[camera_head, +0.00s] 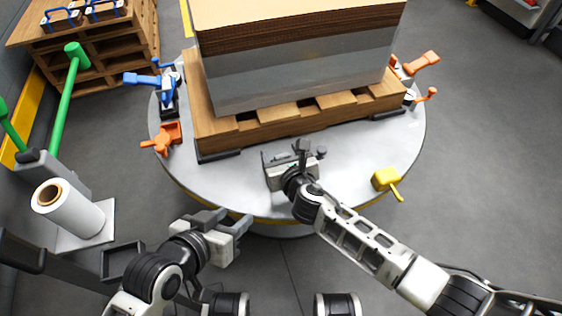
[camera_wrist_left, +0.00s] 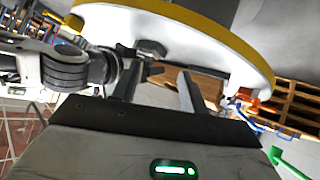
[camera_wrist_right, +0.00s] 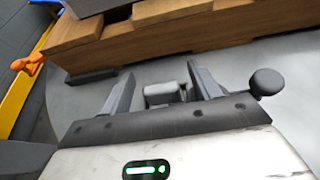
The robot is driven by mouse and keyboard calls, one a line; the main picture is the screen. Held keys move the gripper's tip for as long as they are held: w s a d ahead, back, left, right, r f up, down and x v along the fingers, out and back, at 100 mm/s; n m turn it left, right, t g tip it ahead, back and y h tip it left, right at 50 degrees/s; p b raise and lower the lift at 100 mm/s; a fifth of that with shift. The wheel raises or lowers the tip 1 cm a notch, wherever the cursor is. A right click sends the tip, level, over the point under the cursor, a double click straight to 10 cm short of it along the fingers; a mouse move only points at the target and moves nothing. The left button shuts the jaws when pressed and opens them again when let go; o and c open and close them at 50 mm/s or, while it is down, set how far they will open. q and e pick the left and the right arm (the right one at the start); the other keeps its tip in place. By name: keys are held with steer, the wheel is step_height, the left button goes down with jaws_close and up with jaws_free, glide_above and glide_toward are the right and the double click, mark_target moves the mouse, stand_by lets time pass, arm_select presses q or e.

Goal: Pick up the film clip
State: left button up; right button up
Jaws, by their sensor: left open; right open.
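A small grey piece, apparently the film clip (camera_wrist_right: 163,93), lies on the round table between the fingers of my right gripper (camera_wrist_right: 163,85) in the right wrist view. A dark ball knob (camera_wrist_right: 266,82) shows just outside the right finger. In the head view my right gripper (camera_head: 292,160) is low over the table's front, in front of the pallet, and its wrist hides much of the piece. The right gripper is open; I cannot tell whether it touches the piece. My left gripper (camera_head: 232,222) is open and empty, off the table's front-left edge.
A wrapped stack (camera_head: 300,70) stands on a wooden pallet (camera_head: 262,130) on the round table (camera_head: 220,185). A blue clamp (camera_head: 168,88), orange clamps (camera_head: 167,140) and a yellow clip (camera_head: 386,179) lie around it. A white roll (camera_head: 75,215) stands left. The table's front right is mostly clear.

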steer(key=shift+w+a+f, duration=0.2)
steer(key=shift+w+f, duration=0.1)
steer(key=shift+w, duration=0.3)
steer(key=shift+r, duration=0.1)
steer(key=shift+c, duration=1)
steer(key=shift+s, duration=0.1)
steer(key=c, duration=0.9)
steer(key=shift+c, duration=0.2)
